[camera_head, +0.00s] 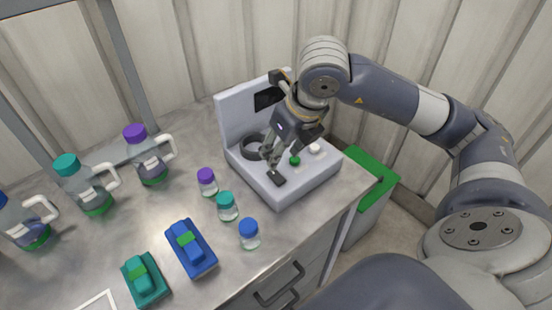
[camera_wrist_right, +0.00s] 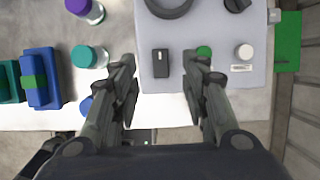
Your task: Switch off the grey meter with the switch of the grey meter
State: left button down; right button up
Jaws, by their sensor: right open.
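The grey meter (camera_head: 297,190) is a light grey box on the steel bench, with an upright back panel and dark screen. In the right wrist view the meter (camera_wrist_right: 215,82) lies below my right gripper. Its switch is a small black rocker (camera_head: 277,178) near the front corner, also visible in the wrist view (camera_wrist_right: 160,63). My right gripper (camera_head: 271,157) is open and empty above the meter's front part. In the wrist view its fingertips (camera_wrist_right: 160,68) are on either side of the switch, apart from it. Contact cannot be told. My left gripper is not in view.
The meter also carries a dark ring (camera_head: 253,146), a green button (camera_head: 295,160) and a white knob (camera_head: 314,148). Small capped vials (camera_head: 228,207) stand left of it, with blue (camera_head: 191,248) and teal (camera_head: 143,279) blocks and handled bottles (camera_head: 88,187) farther left. A green-topped bin (camera_head: 370,178) stands right.

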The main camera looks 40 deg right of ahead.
jog(key=v, duration=0.3)
jog(key=shift+r, duration=0.25)
dwell(0.4)
